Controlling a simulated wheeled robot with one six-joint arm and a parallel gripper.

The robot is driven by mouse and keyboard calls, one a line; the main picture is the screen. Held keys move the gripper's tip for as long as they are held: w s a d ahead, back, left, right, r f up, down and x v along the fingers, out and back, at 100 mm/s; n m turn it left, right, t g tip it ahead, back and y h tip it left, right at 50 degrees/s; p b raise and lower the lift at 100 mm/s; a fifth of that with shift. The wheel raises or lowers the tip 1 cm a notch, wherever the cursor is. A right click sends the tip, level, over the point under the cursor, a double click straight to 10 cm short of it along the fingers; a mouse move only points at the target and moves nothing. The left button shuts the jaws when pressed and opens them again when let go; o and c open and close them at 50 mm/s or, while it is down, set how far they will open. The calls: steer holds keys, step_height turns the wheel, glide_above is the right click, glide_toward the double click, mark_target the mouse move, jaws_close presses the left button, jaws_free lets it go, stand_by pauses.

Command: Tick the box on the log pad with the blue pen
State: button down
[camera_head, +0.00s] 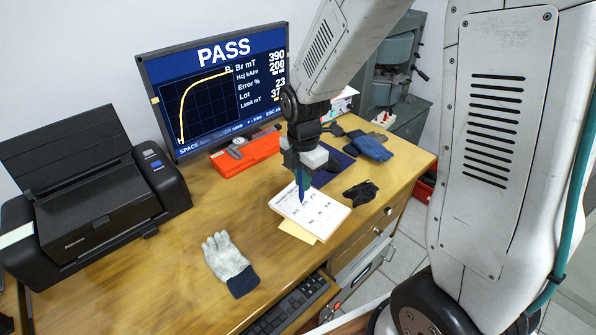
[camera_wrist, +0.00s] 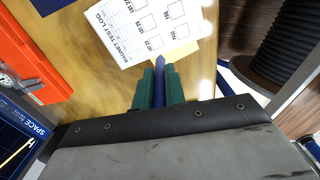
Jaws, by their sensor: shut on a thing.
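The log pad (camera_head: 322,217) lies on the wooden desk, white with printed boxes. In the wrist view the log pad (camera_wrist: 120,42) is headed "MAGNET TEST LOG" and shows several empty-looking boxes. My gripper (camera_head: 302,178) is above the pad and shut on the blue pen (camera_head: 301,194), which points down. In the wrist view the pen (camera_wrist: 160,66) sticks out between the green fingers of my gripper (camera_wrist: 159,84). Its tip is near the pad's edge in that view. I cannot tell whether the tip touches the paper.
A yellow sheet (camera_head: 297,232) lies under the pad. An orange case (camera_head: 247,155) with a caliper, a grey glove (camera_head: 229,263), a black glove (camera_head: 361,193) and blue gloves (camera_head: 372,147) surround it. A keyboard (camera_head: 289,305), printer (camera_head: 90,200) and monitor (camera_head: 218,88) reading "PASS" also stand here.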

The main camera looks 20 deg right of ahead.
mark_target(302, 197)
steer(key=shift+a+f, duration=0.15)
steer(key=shift+f, duration=2.4)
steer(key=shift+f, duration=0.4)
stand_by(0.3)
steer(key=shift+w+d, duration=0.4)
steer(key=shift+w, duration=0.2)
stand_by(1.1)
steer(key=shift+w, duration=0.2)
steer(key=shift+r, duration=0.15)
steer(key=shift+r, duration=2.9)
